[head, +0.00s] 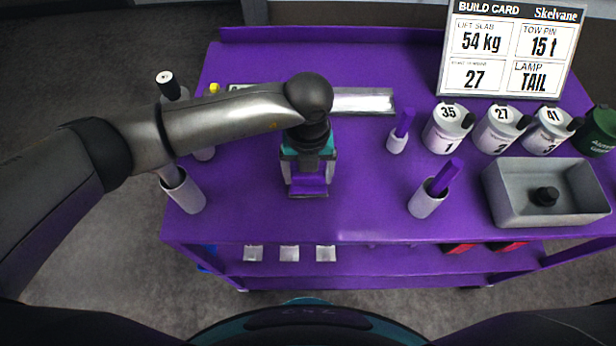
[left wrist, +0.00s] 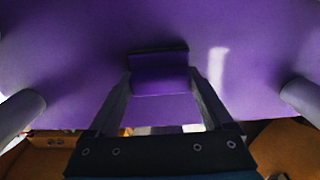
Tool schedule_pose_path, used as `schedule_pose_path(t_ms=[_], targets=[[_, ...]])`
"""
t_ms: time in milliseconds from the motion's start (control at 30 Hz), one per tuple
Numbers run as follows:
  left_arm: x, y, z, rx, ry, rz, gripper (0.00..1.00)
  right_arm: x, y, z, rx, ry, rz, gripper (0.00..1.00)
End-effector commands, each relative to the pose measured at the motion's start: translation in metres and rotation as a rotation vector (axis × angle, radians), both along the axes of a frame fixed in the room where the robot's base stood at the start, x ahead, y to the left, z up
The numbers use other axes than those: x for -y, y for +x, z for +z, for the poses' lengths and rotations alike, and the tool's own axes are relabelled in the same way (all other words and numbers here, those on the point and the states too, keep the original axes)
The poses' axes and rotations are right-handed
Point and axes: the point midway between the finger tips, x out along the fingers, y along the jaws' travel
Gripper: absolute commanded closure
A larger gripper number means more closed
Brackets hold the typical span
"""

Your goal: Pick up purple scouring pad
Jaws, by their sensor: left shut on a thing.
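The purple scouring pad (head: 310,185) is a small purple block with a dark layer along one edge, over the purple cart top near its front edge. My left gripper (head: 308,179) points down and is shut on the pad, one finger on each side. In the left wrist view the pad (left wrist: 160,75) sits between the tips of the two dark fingers (left wrist: 160,84). I cannot tell whether it still touches the cart top. My right gripper is not in view.
On the purple cart top (head: 370,200) stand several numbered white canisters (head: 447,128), a grey tray (head: 490,190) with a black knob, and grey cups with purple items (head: 428,200). A metal bar (head: 362,101) lies behind my gripper. A build card (head: 510,50) stands at back right.

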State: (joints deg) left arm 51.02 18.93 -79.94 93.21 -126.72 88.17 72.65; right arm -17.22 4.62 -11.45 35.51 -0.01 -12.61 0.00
Motion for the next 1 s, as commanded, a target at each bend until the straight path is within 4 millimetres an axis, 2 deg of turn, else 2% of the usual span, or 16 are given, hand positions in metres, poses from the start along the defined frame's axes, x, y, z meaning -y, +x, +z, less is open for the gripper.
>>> schedule_pose_path(t_ms=[33, 267, 500, 667, 867, 1000], targets=[[0.0, 0.0, 0.0, 0.0, 0.0, 0.0, 0.49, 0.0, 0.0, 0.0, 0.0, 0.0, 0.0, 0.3], [0.0, 0.0, 0.0, 0.001, -0.001, 0.0, 0.74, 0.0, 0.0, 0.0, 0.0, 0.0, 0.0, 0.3], [0.0, 0.001, 0.001, 0.001, -0.001, 0.0, 0.74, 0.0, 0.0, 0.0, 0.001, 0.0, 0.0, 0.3], [0.0, 0.001, 0.011, 0.002, -0.001, 0.001, 0.74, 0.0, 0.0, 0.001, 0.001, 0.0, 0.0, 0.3], [0.0, 0.002, 0.044, 0.005, -0.002, 0.0, 0.74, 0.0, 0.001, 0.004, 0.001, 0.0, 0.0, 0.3], [0.0, 0.002, 0.083, 0.008, -0.004, -0.001, 0.74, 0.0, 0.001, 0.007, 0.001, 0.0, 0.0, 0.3]])
